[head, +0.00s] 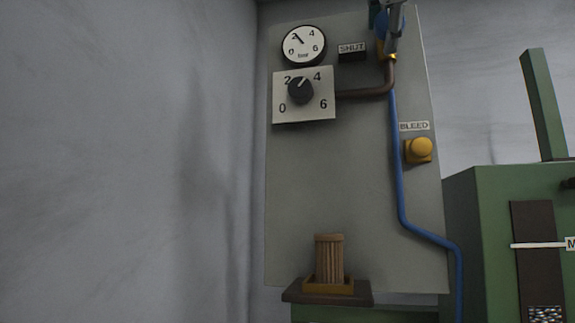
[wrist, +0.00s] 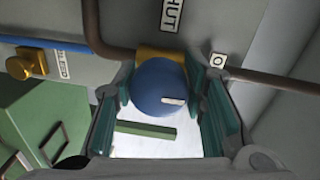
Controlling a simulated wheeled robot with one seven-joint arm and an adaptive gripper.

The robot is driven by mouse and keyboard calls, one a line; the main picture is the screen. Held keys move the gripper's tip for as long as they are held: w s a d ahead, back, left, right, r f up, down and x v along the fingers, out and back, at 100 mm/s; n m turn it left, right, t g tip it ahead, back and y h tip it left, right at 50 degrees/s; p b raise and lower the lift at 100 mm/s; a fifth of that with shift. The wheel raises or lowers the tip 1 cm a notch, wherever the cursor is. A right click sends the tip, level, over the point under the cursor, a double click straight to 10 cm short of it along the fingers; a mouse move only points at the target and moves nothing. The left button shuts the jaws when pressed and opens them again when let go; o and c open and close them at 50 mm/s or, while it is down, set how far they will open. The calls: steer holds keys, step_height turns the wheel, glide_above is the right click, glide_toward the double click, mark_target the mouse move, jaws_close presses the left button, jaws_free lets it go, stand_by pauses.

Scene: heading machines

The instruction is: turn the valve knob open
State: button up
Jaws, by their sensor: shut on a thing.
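The valve knob is a blue round knob (wrist: 158,86) with a white mark on its face, right of and below its middle in the wrist view. It sits in front of a brass-coloured body (wrist: 160,54) on a brown pipe. In the head view a little of the blue knob (head: 383,46) shows at the top of the panel, mostly hidden by my gripper. My gripper (wrist: 161,88) has one finger on each side of the knob and is shut on it. A SHUT label (head: 352,48) is left of the valve; a partly hidden label starting with O (wrist: 218,60) is beside my finger.
The grey panel (head: 340,190) carries a gauge (head: 303,46), a black regulator knob (head: 300,90) and a yellow BLEED button (head: 420,150). A blue hose (head: 396,175) runs down from the valve. A green machine (head: 480,240) is at right.

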steer(key=o, duration=1.2)
steer(key=v, duration=1.2)
steer(key=w+d+f+n+g+y, duration=0.15)
steer(key=f+n, duration=0.25)
steer(key=f, duration=0.5)
steer(key=w+f+n+g, duration=0.2)
steer(key=w+f+n, duration=0.1)
steer(key=f, duration=0.6)
steer(key=w+d+f+n+g+y, duration=0.15)
steer(key=f+n, duration=0.25)
steer(key=f, duration=0.4)
steer(key=s+f+n+g, duration=0.2)
steer(key=f+n, duration=0.1)
steer(key=f, duration=0.8)
steer(key=s+d+f+n+g+y, duration=0.1)
steer(key=s+f+n+g, duration=0.1)
steer(key=f, duration=0.9)
steer(key=s+f+n+g+y, duration=0.1)
steer(key=s+f+n, duration=0.3)
steer(key=f, duration=0.8)
steer(key=shift+s+d+f+g, duration=0.1)
steer(key=shift+d+f+g, duration=0.1)
steer(key=shift+g, duration=0.3)
